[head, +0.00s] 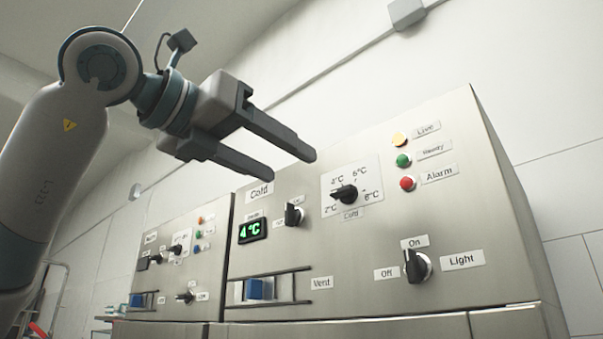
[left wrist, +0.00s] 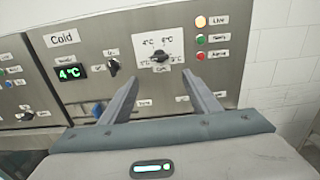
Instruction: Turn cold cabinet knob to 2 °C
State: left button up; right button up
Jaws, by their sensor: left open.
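The cold cabinet knob (head: 344,194) is a black rotary knob on a white dial plate (head: 367,189) marked with several °C values, on the steel cabinet front (head: 370,265). In the left wrist view the knob (left wrist: 160,57) sits beyond the fingers, between their lines. The "Cold" display (head: 252,230) glows green at 4 °C. My left gripper (head: 294,166) is open and empty, up and left of the knob, and apart from it. It also shows in the left wrist view (left wrist: 163,88). My right gripper is not in view.
A small black switch (head: 294,214) sits left of the dial and a Light switch (head: 416,265) lower right. Yellow, green and red lamps (head: 407,183) are at the upper right. A blue vent slider (head: 256,289) is below. A similar panel (head: 180,255) stands left.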

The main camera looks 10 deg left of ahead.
pick_arm(q)
jog(key=shift+v, duration=1.7)
